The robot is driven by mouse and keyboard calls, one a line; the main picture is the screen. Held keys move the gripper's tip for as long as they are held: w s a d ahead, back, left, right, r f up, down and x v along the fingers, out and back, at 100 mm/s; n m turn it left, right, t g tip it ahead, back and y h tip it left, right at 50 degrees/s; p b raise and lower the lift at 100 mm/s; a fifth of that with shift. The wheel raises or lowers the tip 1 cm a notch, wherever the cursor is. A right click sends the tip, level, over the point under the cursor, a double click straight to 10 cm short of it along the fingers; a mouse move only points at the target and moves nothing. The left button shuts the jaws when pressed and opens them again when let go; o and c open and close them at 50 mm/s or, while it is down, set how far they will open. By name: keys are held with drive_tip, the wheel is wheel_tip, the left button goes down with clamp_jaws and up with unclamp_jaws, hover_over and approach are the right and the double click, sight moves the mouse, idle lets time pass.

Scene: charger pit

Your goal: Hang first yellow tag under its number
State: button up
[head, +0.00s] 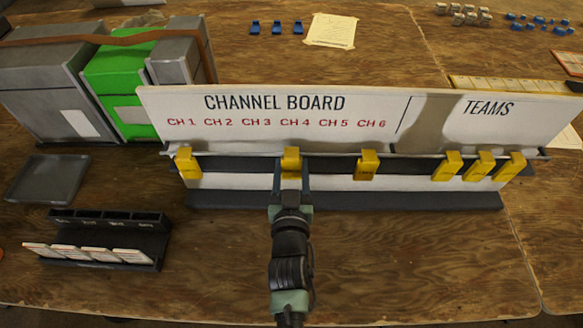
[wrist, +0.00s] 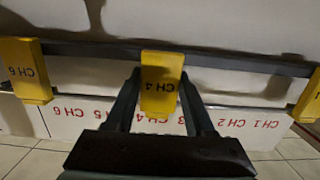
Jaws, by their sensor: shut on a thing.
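The channel board (head: 415,125) carries red labels CH 1 to CH 6 on its left part and TEAMS on its right. My gripper (head: 290,182) is shut on a yellow tag (head: 291,160) marked CH 4, seen upside down in the wrist view (wrist: 161,92). This tag's top is at the rail (head: 235,156), just below the CH 4 label. Another yellow tag (head: 367,164) on the rail reads CH 6 in the wrist view (wrist: 24,72). A yellow tag (head: 187,163) hangs below CH 1. Three yellow tags (head: 479,166) hang below TEAMS.
A dark rack with white cards (head: 110,222) and a grey tray (head: 48,180) lie at the left. Grey and green boxes (head: 118,88) stand behind them. Blue pieces (head: 277,28) and paper (head: 332,30) lie behind the board. The table's front right is clear.

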drive_tip(key=o, duration=1.3)
drive_tip(key=shift+o, duration=0.2)
drive_tip(key=shift+s, duration=0.1)
drive_tip(key=s+r+b, duration=0.1)
drive_tip(key=s, duration=1.1)
drive_tip(key=shift+s+r, duration=0.25)
drive_tip(key=shift+s, duration=0.1)
drive_tip(key=shift+r, duration=0.1)
drive_tip(key=w+d+r+t+p, duration=0.1)
drive_tip(key=w+r+t, duration=0.25)
drive_tip(key=r, duration=1.05)
drive_tip(key=w+r+t, duration=0.2)
drive_tip(key=w+r, duration=0.3)
drive_tip(key=r, duration=1)
drive_tip(key=s+r+t+p, duration=0.1)
drive_tip(key=s+r, duration=0.4)
drive_tip(key=r, duration=0.9)
drive_tip(key=s+r+t+p, duration=0.1)
drive_tip(key=s+r+t, duration=0.3)
drive_tip(key=r, duration=1.1)
drive_tip(key=shift+s+a, duration=0.25)
drive_tip(key=shift+s, duration=0.5)
